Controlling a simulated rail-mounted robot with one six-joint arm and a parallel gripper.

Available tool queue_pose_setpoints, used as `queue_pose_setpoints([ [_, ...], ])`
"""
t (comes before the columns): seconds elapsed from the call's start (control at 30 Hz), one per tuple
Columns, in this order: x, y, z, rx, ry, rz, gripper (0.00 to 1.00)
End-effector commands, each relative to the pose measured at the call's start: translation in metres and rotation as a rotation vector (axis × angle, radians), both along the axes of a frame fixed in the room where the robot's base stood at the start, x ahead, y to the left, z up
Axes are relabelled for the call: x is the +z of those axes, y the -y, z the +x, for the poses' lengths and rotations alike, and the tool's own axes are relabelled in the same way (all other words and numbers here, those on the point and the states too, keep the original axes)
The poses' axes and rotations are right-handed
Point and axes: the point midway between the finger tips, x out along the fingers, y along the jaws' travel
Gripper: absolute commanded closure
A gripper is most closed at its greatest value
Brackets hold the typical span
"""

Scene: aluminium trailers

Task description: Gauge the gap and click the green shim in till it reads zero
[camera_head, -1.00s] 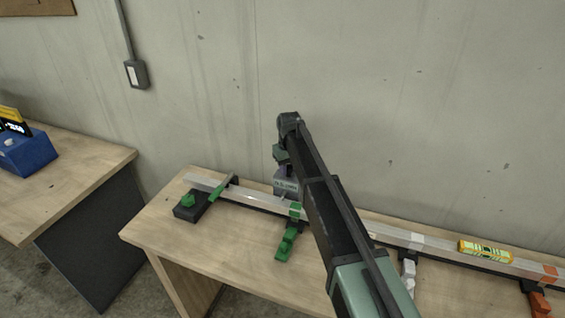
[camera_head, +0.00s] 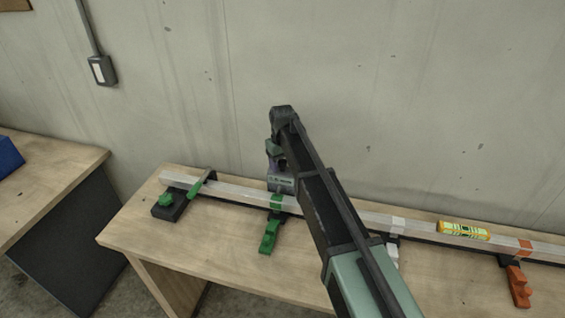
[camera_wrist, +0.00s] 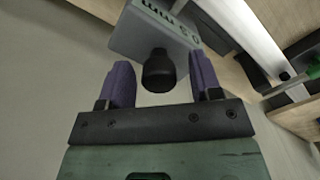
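A green stepped piece (camera_head: 268,237), possibly the shim, juts from the bar's front below the band. Farther left are a green lever (camera_head: 201,183) and a green knob (camera_head: 166,199) on a black block.
The long bar (camera_head: 350,213) runs across the wooden bench (camera_head: 220,252). A white piece (camera_head: 392,254), an orange piece (camera_head: 518,286) and a yellow level (camera_head: 464,231) are to the right. A second bench (camera_head: 50,178) stands left across a gap. A concrete wall is behind.

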Motion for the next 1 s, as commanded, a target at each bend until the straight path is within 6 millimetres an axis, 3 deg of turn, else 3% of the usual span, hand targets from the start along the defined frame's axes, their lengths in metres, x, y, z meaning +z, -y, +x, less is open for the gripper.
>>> queue_pose_setpoints([
  [0.27, 0.009, 0.000, 0.000, 0.000, 0.000, 0.000, 0.42],
  [0.7, 0.104, 0.000, 0.000, 0.000, 0.000, 0.000, 0.42],
  [1.0, 0.108, 0.000, 0.000, 0.000, 0.000, 0.000, 0.42],
])
